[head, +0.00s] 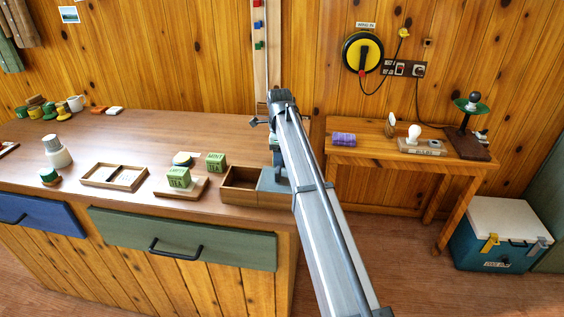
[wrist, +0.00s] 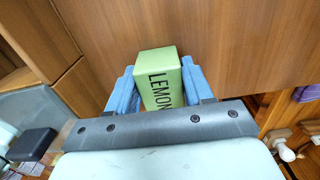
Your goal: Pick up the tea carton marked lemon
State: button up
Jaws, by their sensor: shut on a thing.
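The green tea carton marked LEMON (wrist: 160,62) stands between the two blue fingers of my gripper (wrist: 158,75) in the wrist view. The fingers press on its left and right sides, and the lettered face is turned toward the wrist. In the head view my arm hides most of the gripper and the carton, near the right end of the counter.
An open wooden box (head: 238,197) is at the counter's front right, beside my arm. A shallow divided tray (head: 113,187) and a white bottle (head: 56,152) are to the left. The counter's middle (head: 130,135) is clear. A side table (head: 400,157) stands to the right.

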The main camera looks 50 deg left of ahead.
jog(key=shift+c, duration=0.4)
jog(key=shift+r, duration=0.6)
jog(key=r, duration=0.8)
jog(key=shift+s+a+r, duration=0.15)
jog(key=shift+s+a, duration=0.05)
jog(key=shift+s, duration=0.15)
jog(key=s+r+n, duration=0.1)
jog(key=s, duration=0.9)
send_over(241, 181)
jog(key=s+d, duration=0.1)
jog(key=d, duration=0.1)
jog(key=shift+m, duration=0.4)
jog(key=shift+s+d+f, duration=0.2)
jog(key=shift+d+f, duration=0.2)
jog(key=shift+f, duration=1.25)
jog(key=shift+s+d+f, duration=0.15)
jog(key=shift+d+f, duration=0.3)
jog(key=shift+f, duration=1.15)
jog(key=shift+s+d+f, duration=0.2)
jog(key=shift+d+f, duration=0.2)
jog(key=shift+f, duration=1.25)
jog(key=shift+f, duration=0.1)
